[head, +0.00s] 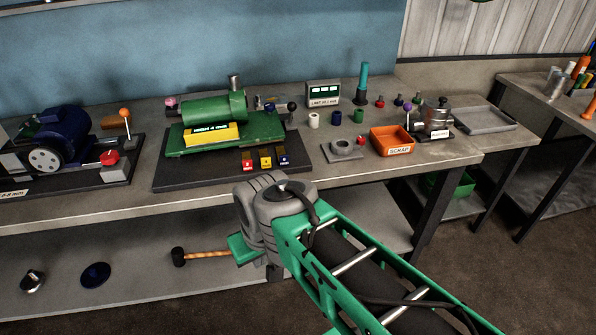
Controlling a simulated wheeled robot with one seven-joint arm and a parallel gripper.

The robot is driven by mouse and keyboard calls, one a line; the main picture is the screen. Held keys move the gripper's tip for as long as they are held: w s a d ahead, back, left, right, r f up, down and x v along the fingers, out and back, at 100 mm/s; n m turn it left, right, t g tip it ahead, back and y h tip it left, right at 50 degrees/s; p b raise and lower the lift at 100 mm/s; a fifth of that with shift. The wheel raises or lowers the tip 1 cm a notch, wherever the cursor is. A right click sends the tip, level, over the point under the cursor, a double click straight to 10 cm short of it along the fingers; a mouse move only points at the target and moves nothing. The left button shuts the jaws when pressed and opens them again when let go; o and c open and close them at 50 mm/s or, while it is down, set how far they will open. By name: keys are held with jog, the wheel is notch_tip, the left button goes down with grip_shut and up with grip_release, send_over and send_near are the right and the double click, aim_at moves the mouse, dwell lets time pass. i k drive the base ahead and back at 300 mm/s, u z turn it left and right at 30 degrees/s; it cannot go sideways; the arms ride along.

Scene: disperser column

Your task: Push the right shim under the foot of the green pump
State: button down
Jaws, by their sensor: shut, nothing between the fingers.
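The green pump (215,108) stands on its green base (262,130), on a dark plate (170,178) on the bench. A yellow box (205,136) with a lit display sits at its front; I cannot read it reliably. Three small shims lie in a row on the plate's front right: red (247,165), yellow (265,161) and blue (283,157), the blue rightmost. Their markings are too small to read. They lie apart from the base, and the gap under the pump's foot cannot be made out.
A display box (322,93) stands behind. An orange scrap bin (391,140), a grey holder (342,149) and small cylinders stand to the right. A blue motor (62,130) is at left. A mallet (203,256) lies on the lower shelf. Bench front right is clear.

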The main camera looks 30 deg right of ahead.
aim_at(283, 158)
jog(key=z, duration=0.65)
jog(key=i, duration=0.5)
jog(key=k, duration=0.5)
jog(key=u, duration=2.05)
jog(key=i, duration=1.25)
jog(key=z, duration=2.1)
